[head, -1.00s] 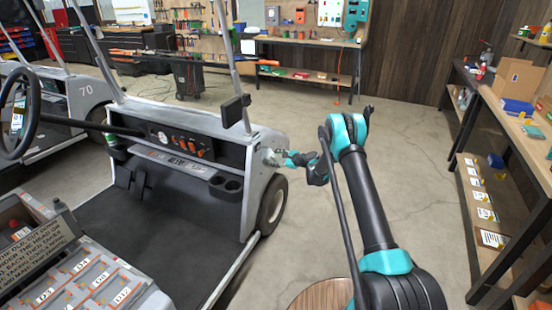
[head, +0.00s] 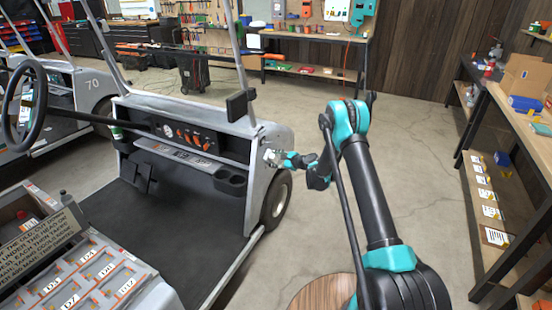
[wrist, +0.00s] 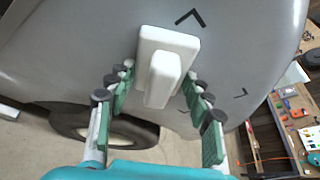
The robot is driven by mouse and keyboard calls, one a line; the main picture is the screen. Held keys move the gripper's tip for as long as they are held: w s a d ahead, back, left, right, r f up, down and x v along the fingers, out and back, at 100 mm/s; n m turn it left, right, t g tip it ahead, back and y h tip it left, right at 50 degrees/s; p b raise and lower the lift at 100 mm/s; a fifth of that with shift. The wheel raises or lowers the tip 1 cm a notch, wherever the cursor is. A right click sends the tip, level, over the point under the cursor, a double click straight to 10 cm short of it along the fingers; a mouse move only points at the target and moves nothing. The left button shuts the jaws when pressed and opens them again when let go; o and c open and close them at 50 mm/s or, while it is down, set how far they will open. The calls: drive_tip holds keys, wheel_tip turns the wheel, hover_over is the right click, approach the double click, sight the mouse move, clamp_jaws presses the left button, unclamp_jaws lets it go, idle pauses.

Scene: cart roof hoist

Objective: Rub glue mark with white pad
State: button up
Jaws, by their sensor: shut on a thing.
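In the wrist view the white pad (wrist: 171,45), a block with a raised grip, lies against or very close to the cart's grey side panel (wrist: 75,45). My gripper (wrist: 161,78) has its green-lined fingers on both sides of the pad's grip and is shut on it. In the head view my gripper (head: 277,158) is at the outer side of the cart's front cowl (head: 262,185), above the front wheel. Black corner marks (wrist: 190,17) are on the panel around the pad. I see no glue mark; the area under the pad is hidden.
The cart's front wheel (head: 277,200) is below my gripper. A black mirror-like box (head: 240,104) and a roof post (head: 240,60) rise near the cowl. A workbench with shelves (head: 530,130) stands at the right. The concrete floor between is clear.

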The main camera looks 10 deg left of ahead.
drive_tip(key=shift+s+a, duration=0.2)
drive_tip(key=shift+s, duration=0.15)
drive_tip(key=shift+s+d, duration=0.35)
drive_tip(key=shift+d, duration=0.6)
drive_tip(key=shift+s+d, duration=0.3)
drive_tip(key=shift+d, duration=0.65)
drive_tip(key=shift+s+d, duration=0.35)
drive_tip(key=shift+d, duration=0.6)
drive_tip(key=shift+s+d, duration=0.25)
drive_tip(key=shift+d, duration=0.45)
drive_tip(key=shift+s+d, duration=0.25)
drive_tip(key=shift+d, duration=0.45)
drive_tip(key=shift+a, duration=0.1)
drive_tip(key=shift+w+a+r, duration=0.1)
drive_tip(key=shift+w+a, duration=0.25)
drive_tip(key=shift+a, duration=0.7)
drive_tip(key=shift+w+a+f, duration=0.1)
drive_tip(key=shift+w+a, duration=0.3)
drive_tip(key=shift+a, duration=0.65)
drive_tip(key=shift+w+a+r, duration=0.1)
drive_tip(key=shift+w+a, duration=0.25)
drive_tip(key=shift+a, duration=0.7)
